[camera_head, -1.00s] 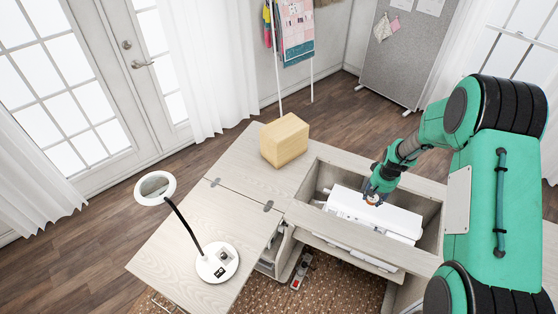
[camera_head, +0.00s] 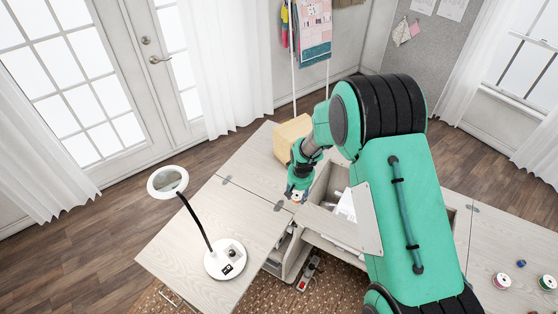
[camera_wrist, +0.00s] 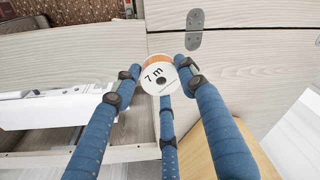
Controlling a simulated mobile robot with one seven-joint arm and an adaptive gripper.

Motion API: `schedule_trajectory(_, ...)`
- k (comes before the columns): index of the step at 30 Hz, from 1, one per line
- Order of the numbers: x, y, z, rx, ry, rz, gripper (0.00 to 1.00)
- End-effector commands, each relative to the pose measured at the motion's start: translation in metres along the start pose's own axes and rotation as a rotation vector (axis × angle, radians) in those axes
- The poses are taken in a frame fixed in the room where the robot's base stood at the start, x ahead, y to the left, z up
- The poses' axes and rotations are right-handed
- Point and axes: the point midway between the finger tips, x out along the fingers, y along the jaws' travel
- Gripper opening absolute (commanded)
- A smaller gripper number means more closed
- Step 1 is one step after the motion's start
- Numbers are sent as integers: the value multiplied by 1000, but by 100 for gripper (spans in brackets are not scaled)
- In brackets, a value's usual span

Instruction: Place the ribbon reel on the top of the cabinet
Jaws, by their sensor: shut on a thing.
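The ribbon reel (camera_wrist: 158,75) is a small white spool with an orange band and "7 m" printed on its face. My gripper (camera_wrist: 158,80) is shut on it, with blue fingers around its sides. In the wrist view the reel appears above the wood surface (camera_wrist: 240,60) near a metal hinge; I cannot tell the gap.
A wooden box (camera_head: 288,136) stands behind my gripper, partly hidden by my arm. A white magnifier lamp (camera_head: 224,260) stands on the left leaf. The well holds a white sewing machine (camera_head: 345,206). Several spools, including a red one (camera_head: 502,281), lie on the right side.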

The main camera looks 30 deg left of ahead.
Motion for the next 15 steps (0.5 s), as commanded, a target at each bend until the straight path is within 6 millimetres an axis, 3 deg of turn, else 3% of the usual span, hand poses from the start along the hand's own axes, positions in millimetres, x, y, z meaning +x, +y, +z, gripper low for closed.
schedule_trajectory(1, 0, -20, -1, -18, 0, -2, 21)
schedule_trajectory(6, 0, -67, 0, -57, 1, -7, 21)
schedule_trajectory(9, -1, -84, 1, -71, 1, -9, 21)
schedule_trajectory(15, -1, -99, 2, -83, 0, -11, 21)
